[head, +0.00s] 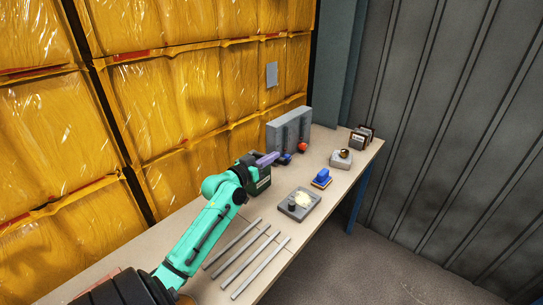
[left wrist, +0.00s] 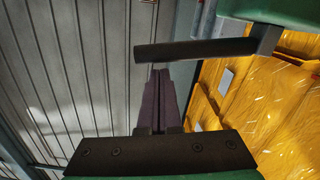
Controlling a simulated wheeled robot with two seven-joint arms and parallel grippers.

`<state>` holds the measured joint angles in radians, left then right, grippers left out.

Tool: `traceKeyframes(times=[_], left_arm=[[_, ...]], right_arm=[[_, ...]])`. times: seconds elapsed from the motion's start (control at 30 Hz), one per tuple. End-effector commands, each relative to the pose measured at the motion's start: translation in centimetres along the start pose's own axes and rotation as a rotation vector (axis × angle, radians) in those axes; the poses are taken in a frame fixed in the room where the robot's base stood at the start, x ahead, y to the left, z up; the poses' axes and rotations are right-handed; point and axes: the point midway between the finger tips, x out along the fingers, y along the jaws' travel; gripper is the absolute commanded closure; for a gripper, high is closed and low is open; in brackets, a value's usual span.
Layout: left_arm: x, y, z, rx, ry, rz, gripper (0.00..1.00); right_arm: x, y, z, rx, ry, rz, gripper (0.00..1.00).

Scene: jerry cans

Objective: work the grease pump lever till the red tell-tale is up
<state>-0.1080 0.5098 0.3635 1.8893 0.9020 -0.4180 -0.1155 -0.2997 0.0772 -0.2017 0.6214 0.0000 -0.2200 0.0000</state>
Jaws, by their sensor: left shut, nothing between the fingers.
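A dark green box with a pale label, which looks like the grease pump (head: 262,183), stands on the bench beside my left gripper (head: 275,157). In the left wrist view a green body (left wrist: 268,9) shows at the top, with a dark round bar like a lever (left wrist: 195,49) sticking out to the left. The purple fingers of my left gripper (left wrist: 160,72) are shut and empty. Their tips appear just below the bar in that picture; I cannot tell whether they touch it. I cannot make out a red tell-tale on the box. My right gripper is not in view.
A blue-handled item (head: 321,178), a grey plate (head: 297,204), a small grey box (head: 341,160) and several metal rods (head: 256,250) lie on the bench (head: 327,139). Yellow wrapped stacks (head: 190,90) line the left.

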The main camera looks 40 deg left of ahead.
Motion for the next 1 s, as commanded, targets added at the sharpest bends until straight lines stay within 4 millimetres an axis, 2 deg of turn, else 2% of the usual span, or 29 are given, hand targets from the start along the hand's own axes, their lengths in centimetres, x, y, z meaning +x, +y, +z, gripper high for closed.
traceKeyframes(times=[0.33, 1.0], left_arm=[[0.0, 0.0, 0.2, 0.003, 0.000, 0.000, 1.00], [0.1, 0.0, 1.9, 0.127, -0.003, -0.005, 1.00]], right_arm=[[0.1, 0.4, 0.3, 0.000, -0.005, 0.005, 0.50], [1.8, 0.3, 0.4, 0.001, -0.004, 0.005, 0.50]])
